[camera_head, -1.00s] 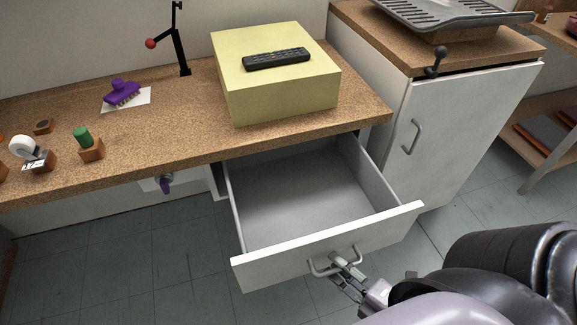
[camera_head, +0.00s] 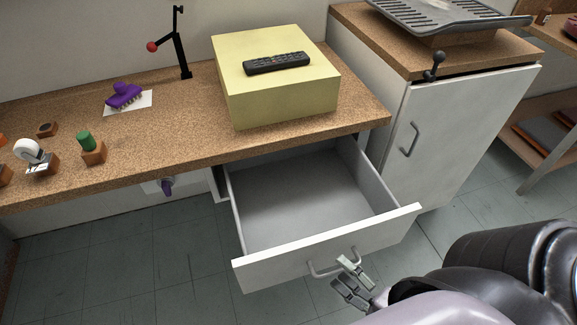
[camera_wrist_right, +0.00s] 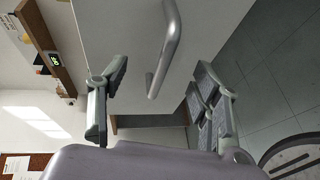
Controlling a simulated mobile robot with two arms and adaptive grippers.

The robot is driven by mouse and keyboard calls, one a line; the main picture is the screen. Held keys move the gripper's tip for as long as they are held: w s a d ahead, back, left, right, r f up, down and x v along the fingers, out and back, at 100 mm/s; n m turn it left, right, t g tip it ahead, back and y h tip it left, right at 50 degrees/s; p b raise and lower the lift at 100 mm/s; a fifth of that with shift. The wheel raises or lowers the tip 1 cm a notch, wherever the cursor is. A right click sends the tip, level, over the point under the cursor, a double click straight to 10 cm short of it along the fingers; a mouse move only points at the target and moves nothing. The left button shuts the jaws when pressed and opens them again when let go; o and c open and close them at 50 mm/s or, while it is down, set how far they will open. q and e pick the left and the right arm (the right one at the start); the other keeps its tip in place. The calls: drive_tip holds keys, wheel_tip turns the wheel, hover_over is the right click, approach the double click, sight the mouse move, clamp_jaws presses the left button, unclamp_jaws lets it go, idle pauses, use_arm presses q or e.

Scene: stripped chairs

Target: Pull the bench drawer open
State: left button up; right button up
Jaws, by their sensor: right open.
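The bench drawer (camera_head: 300,205) is pulled well out from under the brown bench top, and its grey inside is empty. Its white front carries a bar handle (camera_head: 333,264). My right gripper (camera_head: 350,281) is at the handle with its fingers spread apart. In the right wrist view the handle (camera_wrist_right: 170,45) lies between and ahead of the two open fingers (camera_wrist_right: 158,105), and neither finger is closed on it. My left gripper is not in view.
A yellow box (camera_head: 285,85) with a black remote (camera_head: 277,63) stands on the bench (camera_head: 190,135). A white cabinet (camera_head: 450,130) stands close to the drawer's right. Small items stand on the bench's left. Tiled floor (camera_head: 120,260) is clear in front.

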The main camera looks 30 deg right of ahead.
drive_tip(key=p+v, duration=0.2)
drive_tip(key=shift+s+d+r, duration=0.1)
drive_tip(key=shift+s+r, duration=0.15)
drive_tip(key=shift+s, duration=0.15)
drive_tip(key=shift+s+p, duration=0.25)
drive_tip(key=shift+p, duration=0.05)
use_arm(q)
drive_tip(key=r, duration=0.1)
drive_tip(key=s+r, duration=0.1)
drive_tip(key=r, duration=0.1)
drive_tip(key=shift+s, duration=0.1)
use_arm(e)
drive_tip(key=shift+s, duration=0.25)
drive_tip(key=shift+f, duration=0.1)
